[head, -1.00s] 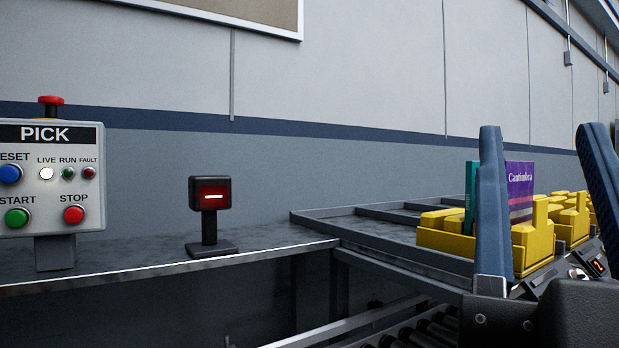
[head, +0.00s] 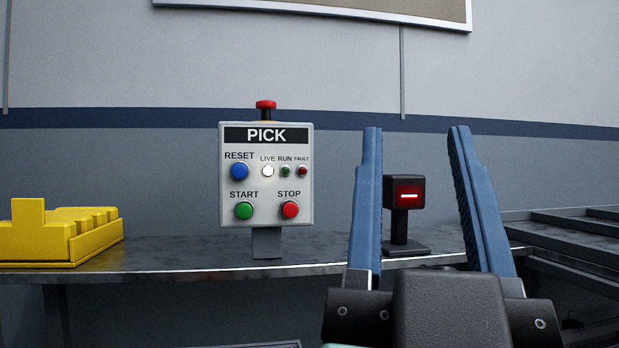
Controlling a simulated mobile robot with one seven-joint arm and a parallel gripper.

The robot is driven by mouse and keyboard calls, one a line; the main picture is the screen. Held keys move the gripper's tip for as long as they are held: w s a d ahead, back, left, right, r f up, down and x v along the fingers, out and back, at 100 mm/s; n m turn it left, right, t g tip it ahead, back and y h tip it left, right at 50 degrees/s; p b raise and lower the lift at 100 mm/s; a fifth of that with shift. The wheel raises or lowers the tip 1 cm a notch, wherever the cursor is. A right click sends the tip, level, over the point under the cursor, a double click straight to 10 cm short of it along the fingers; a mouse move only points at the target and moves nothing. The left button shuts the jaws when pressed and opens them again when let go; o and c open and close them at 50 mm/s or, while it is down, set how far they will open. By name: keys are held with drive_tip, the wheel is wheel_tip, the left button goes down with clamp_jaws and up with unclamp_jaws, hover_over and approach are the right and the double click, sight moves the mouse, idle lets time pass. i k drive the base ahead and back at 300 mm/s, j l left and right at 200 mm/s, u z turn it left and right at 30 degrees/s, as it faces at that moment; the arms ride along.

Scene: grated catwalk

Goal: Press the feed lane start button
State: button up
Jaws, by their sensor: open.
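A grey control box labelled PICK (head: 266,220) stands on a short post on the shelf, left of the picture's middle. Its green START button (head: 243,211) is at the lower left of the face, beside the red STOP button (head: 290,210). A blue RESET button (head: 239,171) is above START, and a red mushroom button (head: 265,105) is on top. The LIVE lamp (head: 268,171) looks white and lit. My gripper (head: 415,130) is open and empty, with blue fingers pointing up, to the right of the box. No label reading feed lane shows.
A small black stand with a lit red display (head: 405,193) shows between my fingers, behind them. A yellow bin (head: 70,238) sits on the shelf (head: 180,257) at the left. A dark framed rack (head: 575,232) is at the right.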

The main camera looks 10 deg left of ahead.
sight(244, 211)
drive_tip(key=i+l+u, duration=0.15)
drive_tip(key=u, duration=0.3)
drive_tip(key=i+l+u, duration=0.15)
drive_tip(key=l+u, duration=0.3)
drive_tip(key=j, duration=0.15)
